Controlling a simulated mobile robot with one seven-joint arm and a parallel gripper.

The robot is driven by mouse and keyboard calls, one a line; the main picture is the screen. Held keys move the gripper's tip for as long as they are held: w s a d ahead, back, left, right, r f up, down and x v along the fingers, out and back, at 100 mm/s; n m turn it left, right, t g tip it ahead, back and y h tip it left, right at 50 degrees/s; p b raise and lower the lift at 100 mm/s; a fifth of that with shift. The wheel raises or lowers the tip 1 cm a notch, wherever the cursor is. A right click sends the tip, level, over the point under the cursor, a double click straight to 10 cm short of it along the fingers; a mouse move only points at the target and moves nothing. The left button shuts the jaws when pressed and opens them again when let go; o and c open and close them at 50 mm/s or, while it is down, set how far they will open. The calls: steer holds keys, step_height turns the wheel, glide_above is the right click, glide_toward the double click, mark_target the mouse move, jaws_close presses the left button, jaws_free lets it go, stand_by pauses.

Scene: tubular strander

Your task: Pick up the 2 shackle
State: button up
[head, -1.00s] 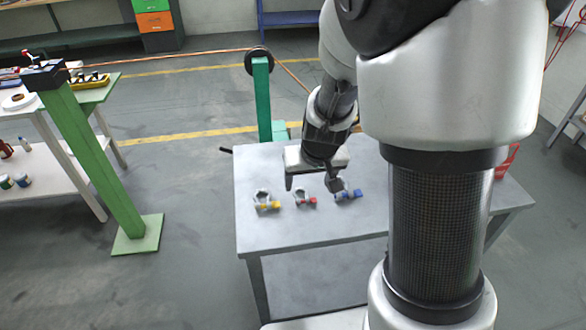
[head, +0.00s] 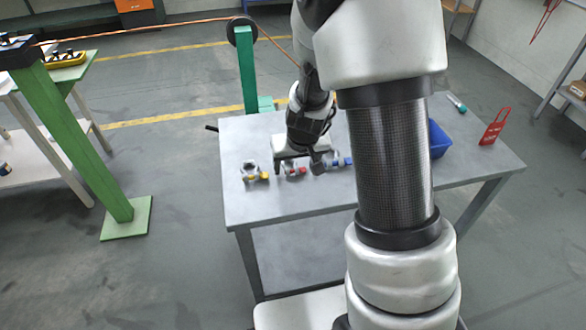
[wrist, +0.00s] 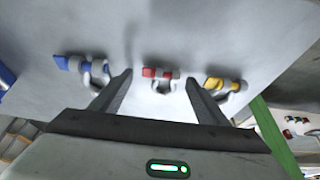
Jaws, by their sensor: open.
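Three grey shackles lie in a row on the grey table (head: 245,210). They have a yellow pin end (head: 256,173), a red pin end (head: 296,169) and a blue pin end (head: 340,162). No number shows on any of them. My gripper (head: 300,171) is open, above the red-ended shackle. In the wrist view, the red-ended shackle (wrist: 160,77) shows between the two open fingers, not held. The blue-ended shackle (wrist: 85,66) is outside the left finger, and the yellow-ended one (wrist: 224,85) is outside the right finger.
A blue bin (head: 438,139), partly hidden by my arm, and a red tag-like object (head: 495,126) are at the table's right side. A green post with a pulley (head: 243,60) stands behind the table. The table's front left is clear.

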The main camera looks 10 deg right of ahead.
steer(key=c, duration=1.3)
steer(key=shift+o, duration=0.2)
steer(key=shift+r, duration=0.15)
